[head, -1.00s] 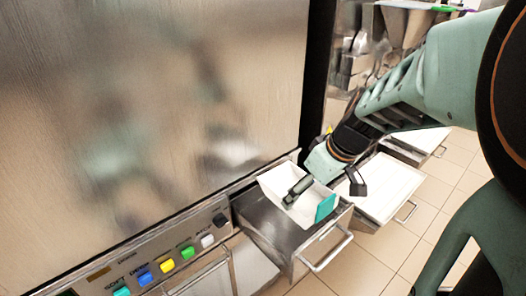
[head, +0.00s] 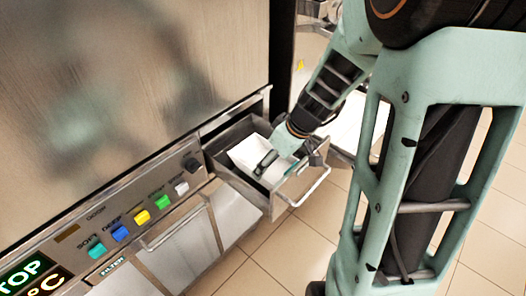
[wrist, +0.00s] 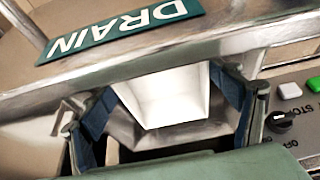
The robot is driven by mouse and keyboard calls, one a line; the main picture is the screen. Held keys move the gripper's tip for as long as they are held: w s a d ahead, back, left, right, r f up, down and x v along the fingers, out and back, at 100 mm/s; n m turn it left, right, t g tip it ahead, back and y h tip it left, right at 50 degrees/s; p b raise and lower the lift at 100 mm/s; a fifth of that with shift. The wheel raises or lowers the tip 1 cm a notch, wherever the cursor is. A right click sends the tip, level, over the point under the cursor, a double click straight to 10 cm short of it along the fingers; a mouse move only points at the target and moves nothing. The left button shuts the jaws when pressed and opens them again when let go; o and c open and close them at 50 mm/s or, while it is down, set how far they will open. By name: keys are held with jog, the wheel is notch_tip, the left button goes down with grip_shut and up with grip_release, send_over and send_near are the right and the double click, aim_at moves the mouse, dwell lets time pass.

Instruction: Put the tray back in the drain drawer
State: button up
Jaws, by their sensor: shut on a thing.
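The white tray (head: 246,151) sits low inside the pulled-out metal drain drawer (head: 236,182), slightly tilted in the picture. My gripper (head: 290,164) reaches down into the drawer's front part and is shut on the tray. One dark finger lies across the tray's inside; the other is near the drawer front. In the wrist view the fingers (wrist: 165,115) stand on both sides of the tray's white inside (wrist: 170,98). A teal DRAIN label (wrist: 120,32) crosses the top of that view. Whether the tray rests on the drawer's bottom is hidden.
The drawer's bar handle (head: 312,192) sticks out over the tiled floor. A control panel with coloured buttons (head: 142,217) and a black knob (head: 193,165) lies left of the drawer. Another white surface (head: 342,128) shows behind my arm. Free floor lies in front (head: 270,260).

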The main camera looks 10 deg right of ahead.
aim_at(259, 162)
jog(key=w+a, duration=0.2)
jog(key=shift+w+p, duration=0.3)
jog(key=shift+s+d+f+b, duration=0.15)
jog(key=shift+f+b, duration=0.2)
jog(key=shift+f, duration=0.25)
jog(key=shift+f, duration=0.2)
jog(key=o, duration=1.2)
jog(key=shift+r, duration=0.1)
